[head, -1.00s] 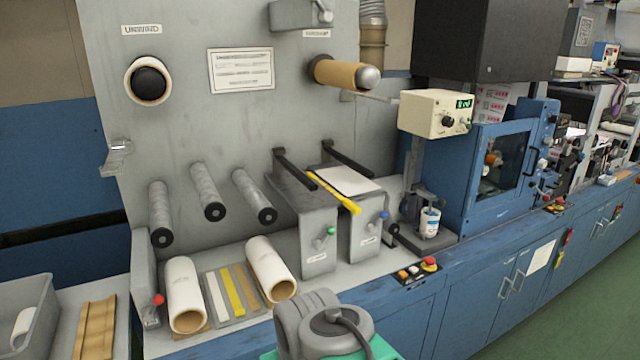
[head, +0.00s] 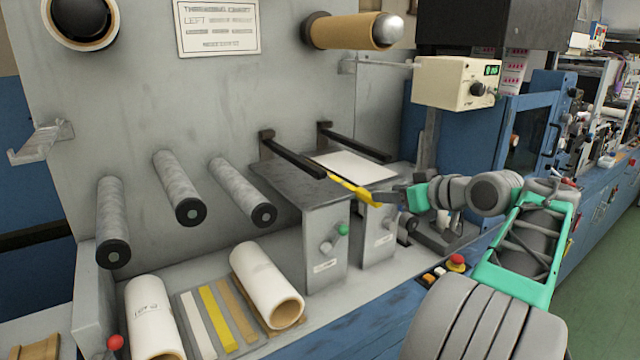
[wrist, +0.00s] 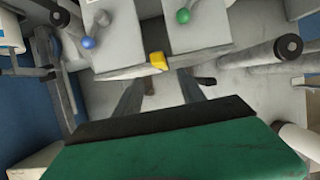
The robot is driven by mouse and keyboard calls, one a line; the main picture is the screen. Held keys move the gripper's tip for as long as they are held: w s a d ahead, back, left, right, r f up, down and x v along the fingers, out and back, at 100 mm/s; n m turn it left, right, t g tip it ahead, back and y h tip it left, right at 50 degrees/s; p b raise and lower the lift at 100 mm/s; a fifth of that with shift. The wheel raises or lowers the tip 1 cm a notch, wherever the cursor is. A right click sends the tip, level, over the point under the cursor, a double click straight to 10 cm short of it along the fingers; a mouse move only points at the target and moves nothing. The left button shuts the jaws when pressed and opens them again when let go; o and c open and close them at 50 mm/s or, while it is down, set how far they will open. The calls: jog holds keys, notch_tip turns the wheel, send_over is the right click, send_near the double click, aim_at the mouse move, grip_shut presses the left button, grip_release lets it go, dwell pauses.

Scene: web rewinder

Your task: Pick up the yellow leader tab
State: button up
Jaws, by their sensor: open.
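The yellow leader tab (head: 355,191) is a narrow strip along the near edge of a white sheet (head: 352,166), in the gap between two grey blocks. Its near end sticks out towards my gripper (head: 388,197). In the wrist view its end shows as a small yellow block (wrist: 157,61), just beyond and between my two open grey fingertips (wrist: 165,80). My gripper looks empty. Whether the fingers overlap the tab in depth is hard to tell. In the head view the fingers partly hide the tab's near end.
Two dark bars (head: 292,155) reach out over the blocks. Green (head: 342,230) and blue knobs (wrist: 89,43) stick out from the block fronts. White rolls (head: 266,284) and flat strips (head: 222,318), one yellow, lie at lower left. A cream control box (head: 455,82) stands to the right.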

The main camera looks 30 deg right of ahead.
aim_at(369, 194)
jog(key=x, duration=0.7)
jog(key=shift+w+a+f+p, duration=0.1)
jog(key=shift+f+p, duration=0.05)
jog(key=shift+p, duration=0.25)
jog(key=shift+c, duration=0.6)
grip_shut()
